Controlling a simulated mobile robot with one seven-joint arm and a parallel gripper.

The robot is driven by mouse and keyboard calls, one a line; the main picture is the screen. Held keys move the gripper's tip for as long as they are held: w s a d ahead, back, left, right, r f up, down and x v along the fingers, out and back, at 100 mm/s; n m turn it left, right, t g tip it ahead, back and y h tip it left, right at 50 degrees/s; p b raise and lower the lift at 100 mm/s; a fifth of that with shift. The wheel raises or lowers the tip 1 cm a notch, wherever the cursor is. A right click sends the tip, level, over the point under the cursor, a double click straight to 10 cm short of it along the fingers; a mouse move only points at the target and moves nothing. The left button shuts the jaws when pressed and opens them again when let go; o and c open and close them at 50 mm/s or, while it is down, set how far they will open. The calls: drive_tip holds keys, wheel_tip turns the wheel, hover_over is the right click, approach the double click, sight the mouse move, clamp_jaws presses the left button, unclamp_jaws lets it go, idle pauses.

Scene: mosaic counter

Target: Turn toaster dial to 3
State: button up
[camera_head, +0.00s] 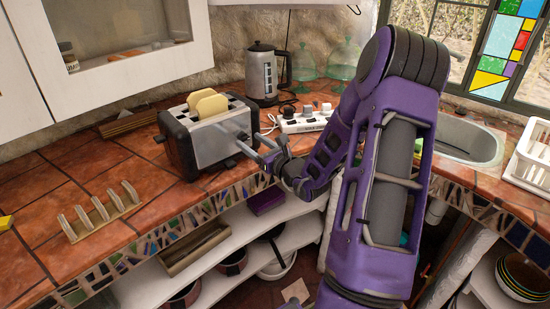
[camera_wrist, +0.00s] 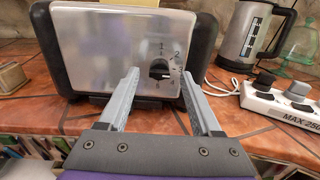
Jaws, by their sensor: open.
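The toaster (camera_head: 212,135) stands on the tiled counter, silver-faced with dark ends, with slices of bread (camera_head: 208,104) in its top slots. In the wrist view the toaster's front (camera_wrist: 105,45) fills the upper left and middle. The dark dial (camera_wrist: 159,70) sits on the right part of that face, with small numbers printed around it; its exact setting is too small to read surely. My gripper (camera_head: 248,142) is at the toaster's front right. In the wrist view my gripper (camera_wrist: 160,85) is open and empty, its fingers to either side of the dial; whether they touch the face cannot be told.
A white power strip (camera_head: 303,122) with plugs and a kettle (camera_head: 262,75) stand right of the toaster. A wooden rack (camera_head: 97,215) stands front left on the counter. Bare tiles (camera_head: 50,180) lie left of the toaster. Open shelves are below the counter edge.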

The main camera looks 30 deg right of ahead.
drive_tip(key=s+d, duration=0.2)
drive_tip(key=s, duration=1.3)
drive_tip(key=shift+d, duration=0.3)
